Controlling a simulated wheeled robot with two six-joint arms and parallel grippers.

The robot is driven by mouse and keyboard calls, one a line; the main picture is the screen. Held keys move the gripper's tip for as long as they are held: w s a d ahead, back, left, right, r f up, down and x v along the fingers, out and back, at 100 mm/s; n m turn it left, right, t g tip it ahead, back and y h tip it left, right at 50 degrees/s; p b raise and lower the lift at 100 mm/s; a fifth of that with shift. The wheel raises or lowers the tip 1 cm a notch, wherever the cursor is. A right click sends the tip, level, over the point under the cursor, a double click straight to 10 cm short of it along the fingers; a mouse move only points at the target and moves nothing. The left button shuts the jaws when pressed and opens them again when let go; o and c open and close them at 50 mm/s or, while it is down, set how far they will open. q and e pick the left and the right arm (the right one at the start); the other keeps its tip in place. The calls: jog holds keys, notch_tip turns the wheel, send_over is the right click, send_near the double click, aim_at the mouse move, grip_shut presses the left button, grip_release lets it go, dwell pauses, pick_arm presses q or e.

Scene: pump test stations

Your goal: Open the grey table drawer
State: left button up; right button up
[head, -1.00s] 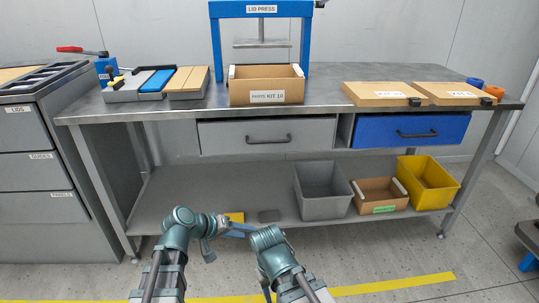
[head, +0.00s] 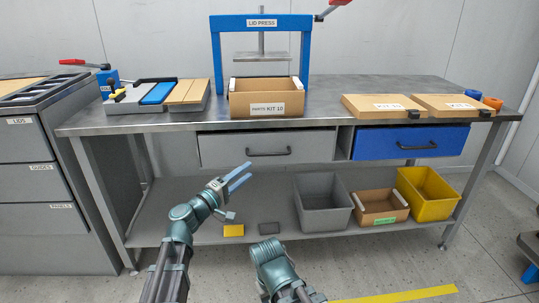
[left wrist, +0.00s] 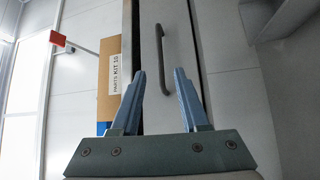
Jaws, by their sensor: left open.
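The grey table drawer (head: 265,148) is under the tabletop, left of the blue drawer (head: 410,140). Its front looks flush and closed, with a dark bar handle (head: 268,153). My left gripper (head: 247,171) is open and empty, below and a little left of the handle in the head view, fingers pointing up and right. In the left wrist view the handle (left wrist: 160,60) stands upright, ahead of and between the two open fingertips (left wrist: 160,74), apart from them. My right arm's end link shows low in the head view; its gripper does not show.
Above the drawer, a PARTS KIT 10 box (head: 266,98) stands on the bench (head: 330,112). On the lower shelf (head: 160,215) are a grey bin (head: 323,222), a cardboard box (head: 380,208) and a yellow bin (head: 428,195). The space before the drawer front is clear.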

aim_at(269, 155)
pick_arm(q)
jog(key=p+x, duration=0.1)
jog(key=x, duration=1.1)
jog(key=shift+s, duration=0.1)
grip_shut()
dwell(1.0)
